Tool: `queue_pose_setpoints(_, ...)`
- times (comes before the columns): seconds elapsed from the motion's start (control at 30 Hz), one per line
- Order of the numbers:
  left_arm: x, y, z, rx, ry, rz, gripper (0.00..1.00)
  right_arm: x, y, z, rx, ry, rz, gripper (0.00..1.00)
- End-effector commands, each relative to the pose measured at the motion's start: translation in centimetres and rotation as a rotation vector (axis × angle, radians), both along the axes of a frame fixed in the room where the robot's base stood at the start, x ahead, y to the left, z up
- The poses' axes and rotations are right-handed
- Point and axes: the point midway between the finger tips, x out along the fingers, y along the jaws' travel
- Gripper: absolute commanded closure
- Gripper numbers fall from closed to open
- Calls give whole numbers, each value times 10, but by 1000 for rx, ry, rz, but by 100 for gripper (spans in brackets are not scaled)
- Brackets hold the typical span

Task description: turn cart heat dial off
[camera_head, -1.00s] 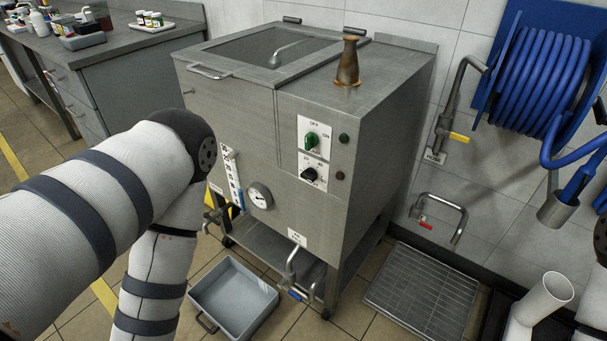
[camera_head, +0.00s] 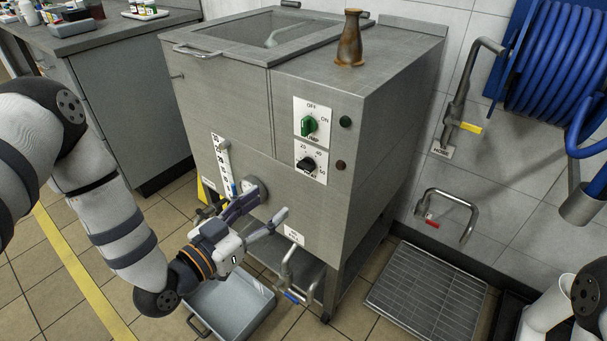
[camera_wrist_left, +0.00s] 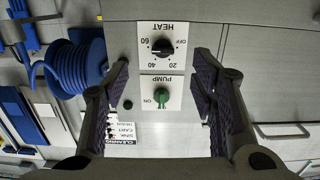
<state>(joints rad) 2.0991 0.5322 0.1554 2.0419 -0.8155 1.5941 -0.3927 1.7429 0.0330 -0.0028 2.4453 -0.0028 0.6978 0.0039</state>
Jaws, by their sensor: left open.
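The black heat dial (camera_head: 308,164) sits on a white plate on the front of the steel cart (camera_head: 345,215), below the green pump dial (camera_head: 309,126). In the left wrist view the heat dial (camera_wrist_left: 163,47) shows upside down between my finger lines, with OFF and 20, 40, 60 marks around it. The pump dial (camera_wrist_left: 163,97) lies below it there. I cannot tell exactly where the heat pointer aims. My left gripper (camera_head: 270,204) is open and empty, in front of the cart, lower than the heat dial and left of it. My right gripper is out of view.
A bent pipe with a blue-handled valve (camera_head: 292,296) juts from the cart's lower front. A grey tub (camera_head: 235,303) is on the floor below my gripper. A blue hose reel (camera_head: 545,65) hangs at right.

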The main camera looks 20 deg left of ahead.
Motion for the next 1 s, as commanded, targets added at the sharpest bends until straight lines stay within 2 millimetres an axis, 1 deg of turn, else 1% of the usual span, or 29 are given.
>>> queue_pose_setpoints(0.03, 6, 3, 8, -3, -45, 5, 48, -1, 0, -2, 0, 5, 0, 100)
queue_pose_setpoints(0.1, 14, 2, 15, -2, -74, 3, 48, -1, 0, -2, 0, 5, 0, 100)
queue_pose_setpoints(0.17, 24, -3, 16, -3, -73, 2, 48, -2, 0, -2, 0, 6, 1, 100)
queue_pose_setpoints(0.4, 81, -24, 14, -3, -68, 2, 48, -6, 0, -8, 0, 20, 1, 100)
queue_pose_setpoints(0.53, 104, -32, 14, -2, -64, 2, 48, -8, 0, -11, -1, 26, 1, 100)
queue_pose_setpoints(0.6, 112, -36, 14, -3, -64, 1, 48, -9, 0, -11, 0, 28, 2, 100)
queue_pose_setpoints(0.7, 118, -38, 15, -4, -63, 2, 48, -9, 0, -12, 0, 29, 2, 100)
queue_pose_setpoints(0.93, 119, -38, 15, -4, -62, 2, 48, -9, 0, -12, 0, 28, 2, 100)
queue_pose_setpoints(0.97, 119, -38, 15, -4, -62, 2, 53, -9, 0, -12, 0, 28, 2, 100)
queue_pose_setpoints(1.0, 119, -38, 15, -4, -62, 2, 62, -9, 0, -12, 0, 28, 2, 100)
